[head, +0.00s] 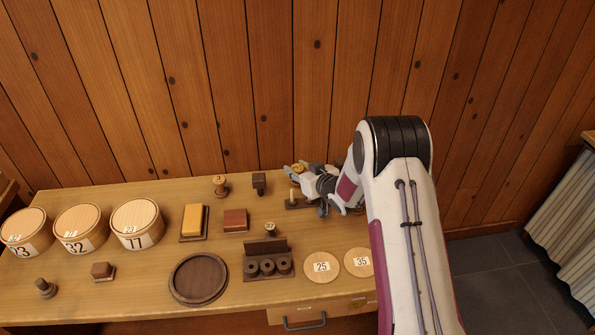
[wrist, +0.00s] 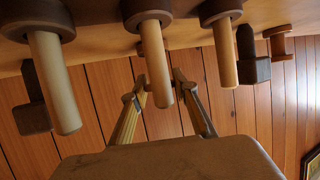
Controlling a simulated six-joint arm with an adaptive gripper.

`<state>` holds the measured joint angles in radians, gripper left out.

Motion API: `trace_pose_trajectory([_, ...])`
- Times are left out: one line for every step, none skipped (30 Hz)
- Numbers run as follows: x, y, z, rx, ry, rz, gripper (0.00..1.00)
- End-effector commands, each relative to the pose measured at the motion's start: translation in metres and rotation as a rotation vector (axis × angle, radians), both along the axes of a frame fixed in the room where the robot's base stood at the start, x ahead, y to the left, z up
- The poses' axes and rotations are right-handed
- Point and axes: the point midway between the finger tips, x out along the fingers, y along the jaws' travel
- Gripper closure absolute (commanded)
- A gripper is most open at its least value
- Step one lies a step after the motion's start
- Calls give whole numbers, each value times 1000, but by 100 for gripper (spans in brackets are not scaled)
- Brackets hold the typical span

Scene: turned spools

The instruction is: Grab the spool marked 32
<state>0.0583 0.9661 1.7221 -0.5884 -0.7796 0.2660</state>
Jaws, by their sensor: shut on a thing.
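My gripper (head: 308,180) is at the back right of the table, above a dark stand (head: 296,204) with light pegs. In the wrist view, where the table is at the top, my two fingers (wrist: 160,86) show beyond a large tan-brown wooden face (wrist: 170,160). This seems to be the spool I hold, which also shows as a small yellowish piece (head: 299,168) in the head view. No number is readable on it. A drum marked 32 (head: 80,228) stands at the left, between drums marked 23 (head: 26,231) and 77 (head: 137,222).
Three pegs (wrist: 153,60) with dark collars are close to my fingers. A small spool (head: 219,186) and a dark block (head: 259,183) stand at the back. Discs marked 25 (head: 321,266) and 35 (head: 359,262), a round dark tray (head: 199,278) and a spool rack (head: 267,267) are at the front.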

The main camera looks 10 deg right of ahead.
Motion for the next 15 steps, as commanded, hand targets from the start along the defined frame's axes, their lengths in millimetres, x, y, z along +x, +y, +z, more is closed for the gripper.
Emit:
trace_pose_trajectory([0, 0, 3, 0, -1, 0, 87])
trace_pose_trajectory([0, 0, 5, 0, -2, 0, 87])
trace_pose_trajectory([0, 0, 7, 0, -2, 0, 87])
trace_pose_trajectory([0, 0, 10, 0, -2, 0, 87])
trace_pose_trajectory([0, 0, 12, 0, -2, 0, 87])
trace_pose_trajectory([0, 0, 16, 0, -3, 0, 87])
trace_pose_trajectory([1, 0, 19, 0, -3, 0, 87])
trace_pose_trajectory([1, 0, 22, 1, -4, 0, 87])
trace_pose_trajectory([0, 0, 26, 0, -3, -1, 87])
trace_pose_trajectory([0, 0, 30, 0, -3, -1, 87])
trace_pose_trajectory([0, 0, 34, 0, -3, -1, 87])
trace_pose_trajectory([0, 0, 39, 0, -3, 0, 87])
trace_pose_trajectory([0, 0, 43, 0, -3, 0, 87])
trace_pose_trajectory([0, 0, 47, 0, -3, 0, 87])
trace_pose_trajectory([0, 0, 52, 0, -3, 0, 87])
